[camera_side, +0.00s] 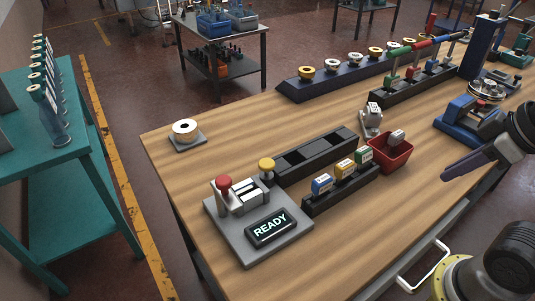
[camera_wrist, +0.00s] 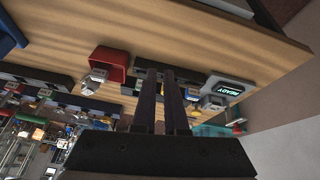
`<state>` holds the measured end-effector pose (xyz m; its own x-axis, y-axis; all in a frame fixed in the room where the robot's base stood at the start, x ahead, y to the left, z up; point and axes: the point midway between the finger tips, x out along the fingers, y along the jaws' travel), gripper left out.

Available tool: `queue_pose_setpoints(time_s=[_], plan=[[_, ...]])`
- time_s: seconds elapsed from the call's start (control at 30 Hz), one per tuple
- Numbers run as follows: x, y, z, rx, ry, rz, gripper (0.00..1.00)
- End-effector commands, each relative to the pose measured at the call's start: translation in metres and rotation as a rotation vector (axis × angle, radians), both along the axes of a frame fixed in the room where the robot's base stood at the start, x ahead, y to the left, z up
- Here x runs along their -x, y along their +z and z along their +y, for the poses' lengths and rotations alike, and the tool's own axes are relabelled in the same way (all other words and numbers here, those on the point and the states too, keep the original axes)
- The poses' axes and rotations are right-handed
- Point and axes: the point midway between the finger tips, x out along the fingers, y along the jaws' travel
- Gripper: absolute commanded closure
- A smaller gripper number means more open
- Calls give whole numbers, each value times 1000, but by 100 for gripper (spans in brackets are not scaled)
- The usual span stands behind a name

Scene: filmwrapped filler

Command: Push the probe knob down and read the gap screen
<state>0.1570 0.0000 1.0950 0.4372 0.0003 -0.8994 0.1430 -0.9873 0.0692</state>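The gauge station (camera_side: 285,249) is a grey plate at the near left of the wooden table. Its lit gap screen (camera_side: 270,229) reads READY, and the screen also shows in the wrist view (camera_wrist: 229,90). A red knob (camera_side: 224,182) sits on a grey post at the plate's left. A yellow knob (camera_side: 267,164) stands at its back edge. Which one is the probe knob I cannot tell. My gripper (camera_side: 447,174) is at the right of the side view, well away from both knobs. In the wrist view its two dark fingers (camera_wrist: 159,72) are a little apart, with nothing between them.
A red bin (camera_side: 391,154) holds a small pale piece. A black rack with blue, yellow and green blocks (camera_side: 343,183) stands beside the station. A long dark slotted tray (camera_side: 316,154) lies behind it. A white roll (camera_side: 184,130) is at the left edge. The near table front is clear.

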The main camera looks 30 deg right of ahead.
Motion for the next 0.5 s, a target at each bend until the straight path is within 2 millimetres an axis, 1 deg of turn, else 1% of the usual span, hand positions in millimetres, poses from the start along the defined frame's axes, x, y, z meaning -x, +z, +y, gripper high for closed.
queue_pose_setpoints(time_s=[0.03,0.1,0.17,0.2,0.27,0.3,0.4,0.47,0.5], plan=[[-3,15,0,26,54,-13,100],[-11,36,1,69,145,-7,100],[-20,53,2,102,224,5,100],[-27,64,4,123,277,14,100],[-38,80,6,151,356,26,100],[-47,90,9,169,410,37,100],[-70,113,16,209,541,64,100],[-85,124,21,230,619,82,100],[-95,131,25,243,668,93,100]])
